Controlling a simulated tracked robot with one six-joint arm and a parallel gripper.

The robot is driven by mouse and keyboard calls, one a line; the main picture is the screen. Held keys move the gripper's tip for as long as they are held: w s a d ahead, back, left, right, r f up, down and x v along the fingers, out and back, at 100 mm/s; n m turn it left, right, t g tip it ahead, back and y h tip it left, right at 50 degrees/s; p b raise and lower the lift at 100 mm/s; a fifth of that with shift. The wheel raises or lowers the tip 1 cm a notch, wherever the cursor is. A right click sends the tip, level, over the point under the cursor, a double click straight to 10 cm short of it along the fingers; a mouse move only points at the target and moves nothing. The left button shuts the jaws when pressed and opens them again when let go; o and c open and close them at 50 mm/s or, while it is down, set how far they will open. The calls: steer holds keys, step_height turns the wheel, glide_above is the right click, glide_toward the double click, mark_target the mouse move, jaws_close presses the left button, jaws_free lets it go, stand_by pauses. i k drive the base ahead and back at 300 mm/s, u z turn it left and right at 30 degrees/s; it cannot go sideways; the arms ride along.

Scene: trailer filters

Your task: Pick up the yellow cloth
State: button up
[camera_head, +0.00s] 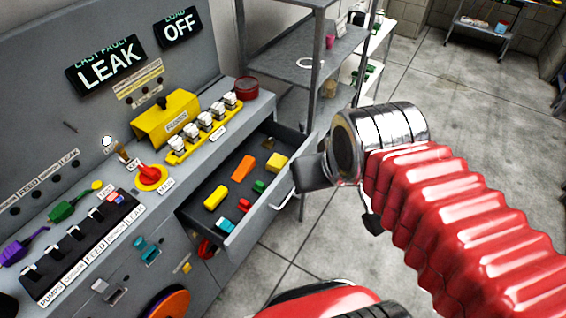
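No yellow thing here can be made out for certain as a cloth. Two yellow pieces lie in the open grey drawer (250,222): a longer bright yellow block-like one (215,198) toward the left and a paler, squarer one (277,163) near the far right corner. My gripper (314,172) is at the end of my red, ribbed arm, beside the drawer's right edge, at or near its front panel. Its dark parts show past the chrome wrist, which hides much of it. The fingertips are not clear, and no held thing shows.
The drawer also holds an orange piece (243,168) and small green, red and teal pieces. Above it, the grey control panel carries a yellow box (166,118), a row of white-topped switches and a red knob (150,174). Metal shelves (290,70) stand behind. Open concrete floor lies right.

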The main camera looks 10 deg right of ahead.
mark_target(275, 164)
steer(key=z, duration=0.05)
steer(key=k, duration=0.65)
steer(key=u, duration=0.6)
steer(key=i, duration=1.15)
steer(key=u, duration=0.4)
